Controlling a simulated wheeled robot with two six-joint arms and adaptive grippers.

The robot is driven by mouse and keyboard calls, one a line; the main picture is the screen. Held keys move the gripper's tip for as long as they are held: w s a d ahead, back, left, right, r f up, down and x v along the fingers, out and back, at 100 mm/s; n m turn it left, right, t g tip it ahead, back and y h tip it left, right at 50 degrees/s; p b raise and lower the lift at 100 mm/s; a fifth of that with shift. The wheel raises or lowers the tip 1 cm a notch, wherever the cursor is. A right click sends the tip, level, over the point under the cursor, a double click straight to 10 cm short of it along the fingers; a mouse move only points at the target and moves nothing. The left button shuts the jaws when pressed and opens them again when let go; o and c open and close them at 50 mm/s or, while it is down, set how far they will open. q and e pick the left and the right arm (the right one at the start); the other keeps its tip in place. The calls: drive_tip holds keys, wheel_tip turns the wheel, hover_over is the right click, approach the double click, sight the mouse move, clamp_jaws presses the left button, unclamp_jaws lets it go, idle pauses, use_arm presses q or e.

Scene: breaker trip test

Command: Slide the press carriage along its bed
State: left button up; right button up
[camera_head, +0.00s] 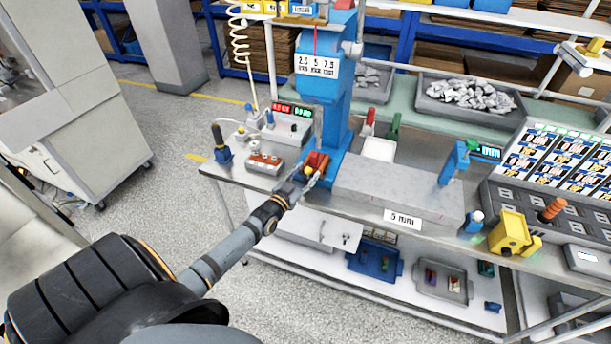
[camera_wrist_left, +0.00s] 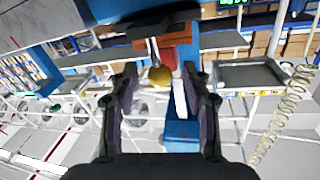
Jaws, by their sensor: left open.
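The blue press (camera_head: 325,95) stands upright on the bench, with a number plate on its front. At its foot is a small red part (camera_head: 317,161), which I take for the carriage; its bed cannot be made out clearly. My left gripper (camera_head: 302,177) is at the press foot, beside the red part. My right gripper is out of view.
A long grey block (camera_head: 400,188) lies right of the press, with a "5 mm" label (camera_head: 402,218) in front. A yellow device (camera_head: 511,232) and a small blue stand (camera_head: 453,163) are farther right. A red-topped box (camera_head: 264,161) sits left of my gripper.

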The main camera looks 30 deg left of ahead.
use_arm(q)
clamp_jaws()
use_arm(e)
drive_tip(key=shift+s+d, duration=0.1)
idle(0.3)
